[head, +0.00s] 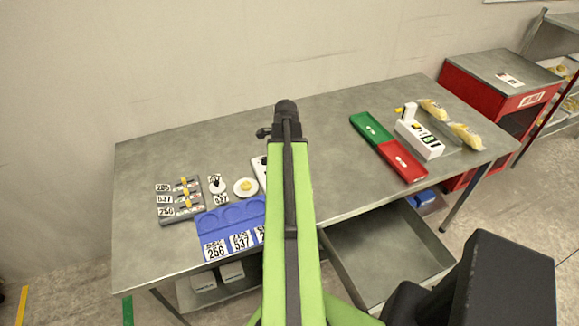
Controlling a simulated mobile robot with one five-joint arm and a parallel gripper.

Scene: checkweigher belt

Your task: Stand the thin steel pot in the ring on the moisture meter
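My arm reaches away over the table, and the dark end with my gripper (286,118) is near the table's back middle. The fingers cannot be made out, so I cannot tell whether it is open or holds anything. I cannot make out a thin steel pot; it may be hidden behind my arm. A white device (260,172) is mostly hidden by my arm, left of it. I cannot tell which is the moisture meter, and no ring is clear.
On the left are a grey rack (182,214) with labels, a white dish (246,187) with yellow contents, and a blue tray (215,224) with round recesses. A green and red tray (404,162) and yellow bags (467,136) lie right. The table's back middle looks clear.

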